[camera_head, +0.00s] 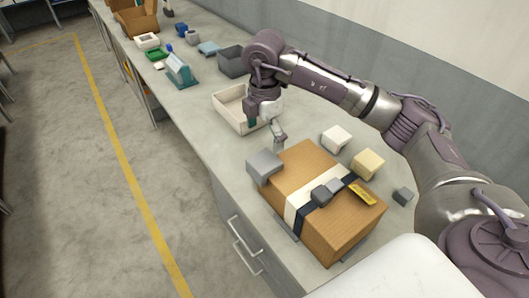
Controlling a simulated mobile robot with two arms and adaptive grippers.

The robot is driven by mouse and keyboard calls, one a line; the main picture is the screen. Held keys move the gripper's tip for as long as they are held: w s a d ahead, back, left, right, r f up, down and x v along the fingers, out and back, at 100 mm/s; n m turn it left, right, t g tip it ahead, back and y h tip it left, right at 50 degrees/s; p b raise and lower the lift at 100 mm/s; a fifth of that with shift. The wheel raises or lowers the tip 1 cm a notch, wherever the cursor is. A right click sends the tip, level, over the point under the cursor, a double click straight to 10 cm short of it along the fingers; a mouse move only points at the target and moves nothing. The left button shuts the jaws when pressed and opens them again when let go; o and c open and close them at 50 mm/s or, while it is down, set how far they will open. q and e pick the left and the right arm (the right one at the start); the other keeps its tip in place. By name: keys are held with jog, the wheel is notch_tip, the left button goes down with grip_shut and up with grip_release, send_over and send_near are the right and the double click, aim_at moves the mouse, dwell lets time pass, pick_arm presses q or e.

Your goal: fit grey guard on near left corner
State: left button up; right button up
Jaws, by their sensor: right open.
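A brown box (309,165) with a pale band and a dark strap lies on the grey bench. A light grey guard (264,166) is at the box's left corner in the picture. It overlaps that corner in view, and I cannot tell whether it is fully seated. My right gripper (279,146) is open, pointing down just behind and above the grey guard, near the box's upper left edge. A gap between its fingers and the guard is hard to judge. My left gripper is not in view.
A white block (335,138), a yellow block (368,164) and a small dark grey block (402,196) stand right of the box. A dark buckle (323,194) sits on the strap. A cream tray (229,113) and grey bin (232,62) stand behind.

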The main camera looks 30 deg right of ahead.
notch_tip(320, 180, up, 6)
jog(key=shift+f+b, duration=0.1)
jog(key=shift+b, duration=0.4)
